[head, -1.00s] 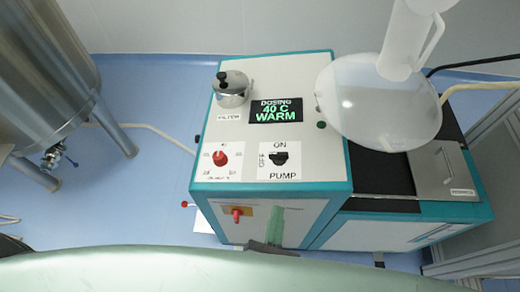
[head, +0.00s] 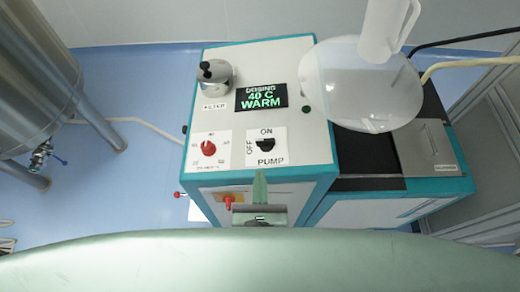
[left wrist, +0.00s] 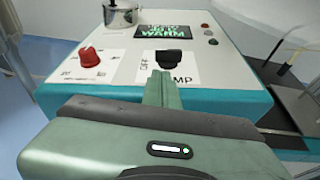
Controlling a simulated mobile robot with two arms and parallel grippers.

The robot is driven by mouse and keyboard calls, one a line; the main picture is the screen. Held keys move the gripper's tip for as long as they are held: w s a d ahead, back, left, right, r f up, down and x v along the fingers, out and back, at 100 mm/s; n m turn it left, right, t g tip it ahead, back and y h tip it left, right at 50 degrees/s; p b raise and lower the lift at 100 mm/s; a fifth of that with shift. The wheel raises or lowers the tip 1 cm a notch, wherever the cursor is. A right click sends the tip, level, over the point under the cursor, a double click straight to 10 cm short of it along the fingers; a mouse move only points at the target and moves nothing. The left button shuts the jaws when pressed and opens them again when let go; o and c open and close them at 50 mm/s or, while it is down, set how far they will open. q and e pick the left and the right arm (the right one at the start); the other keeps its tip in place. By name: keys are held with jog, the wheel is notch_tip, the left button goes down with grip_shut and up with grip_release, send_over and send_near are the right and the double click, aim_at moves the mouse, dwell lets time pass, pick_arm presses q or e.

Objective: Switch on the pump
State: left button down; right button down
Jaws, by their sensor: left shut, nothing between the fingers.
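The pump switch (head: 265,145) is a black knob on a white label marked OFF, ON and PUMP, on the top panel of the dosing machine (head: 315,150). It also shows in the left wrist view (left wrist: 173,59), just beyond my fingers. My left gripper (head: 260,178) is shut and empty, its green fingers pointing at the switch from the front edge of the panel. In the left wrist view the fingertips (left wrist: 160,75) appear just in front of the knob and slightly left of it; I cannot tell whether they touch. My right gripper is not in view.
A red dial (head: 209,148) is left of the switch. Behind are a metal filter pot (head: 217,80) and a display (head: 261,96) reading DOSING 40 C WARM. A translucent round vessel (head: 355,90) overhangs the right side. A red-handled switch (head: 228,202) is on the front face.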

aim_at(259, 144)
pick_arm(q)
jog(key=x, duration=0.5)
jog(key=r+x, duration=0.1)
jog(key=x, duration=0.2)
jog(key=shift+w+p, duration=0.3)
jog(key=shift+p, duration=0.05)
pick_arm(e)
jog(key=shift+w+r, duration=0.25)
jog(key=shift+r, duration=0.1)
pick_arm(q)
jog(key=shift+a+f, duration=0.1)
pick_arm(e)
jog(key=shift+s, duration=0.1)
